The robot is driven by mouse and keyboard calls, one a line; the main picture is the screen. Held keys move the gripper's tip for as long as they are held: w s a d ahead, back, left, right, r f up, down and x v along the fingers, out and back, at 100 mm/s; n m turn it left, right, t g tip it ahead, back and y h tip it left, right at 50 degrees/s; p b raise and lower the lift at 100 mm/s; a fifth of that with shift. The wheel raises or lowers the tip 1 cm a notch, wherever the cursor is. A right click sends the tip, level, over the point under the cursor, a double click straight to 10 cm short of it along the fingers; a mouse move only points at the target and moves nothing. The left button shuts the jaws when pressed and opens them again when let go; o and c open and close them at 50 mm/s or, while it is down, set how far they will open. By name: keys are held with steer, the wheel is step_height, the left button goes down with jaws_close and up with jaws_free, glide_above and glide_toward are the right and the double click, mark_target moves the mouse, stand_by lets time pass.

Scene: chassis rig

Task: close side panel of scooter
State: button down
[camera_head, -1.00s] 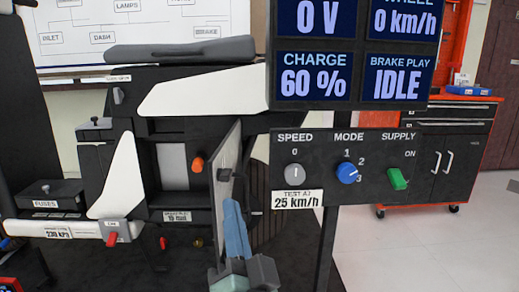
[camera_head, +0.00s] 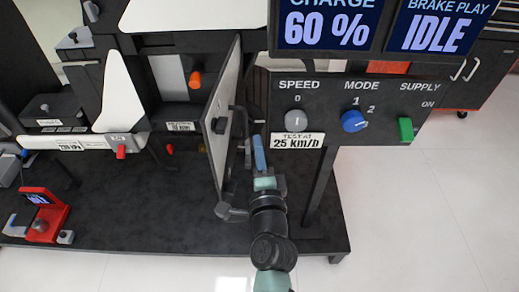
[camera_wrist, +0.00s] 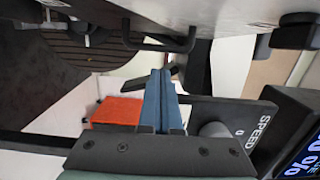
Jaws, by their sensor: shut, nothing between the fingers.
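The scooter's side panel (camera_head: 222,115) stands swung open and is seen nearly edge-on in the head view, jutting toward me from the scooter body (camera_head: 150,110). A dark bar handle (camera_head: 246,140) is on its right-hand face. My gripper (camera_head: 259,150) is shut and empty, to the right of the panel and close to the handle. In the wrist view the blue fingers (camera_wrist: 160,95) are together, below the pale panel face (camera_wrist: 225,12) and its black handle (camera_wrist: 165,42). I cannot tell whether the fingers touch the handle.
The control box (camera_head: 345,110) with speed, mode and supply knobs is close to the right of my gripper. The display (camera_head: 385,25) is above it. An orange knob (camera_head: 195,79) is inside the opening. A red device (camera_head: 45,215) sits on the dark platform (camera_head: 130,225). Floor is clear at right.

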steer(key=shift+w+a+b, duration=0.15)
steer(key=shift+w+a, duration=0.05)
steer(key=shift+w, duration=1.3)
steer(key=shift+w+a+b, duration=0.15)
steer(key=shift+w, duration=1.3)
steer(key=shift+a+r+p, duration=0.15)
steer(key=shift+a+p, duration=0.05)
steer(key=shift+p, duration=0.2)
steer(key=shift+s+a+h+p, duration=0.1)
steer(key=shift+a+h+p, duration=0.15)
steer(key=shift+p, duration=0.2)
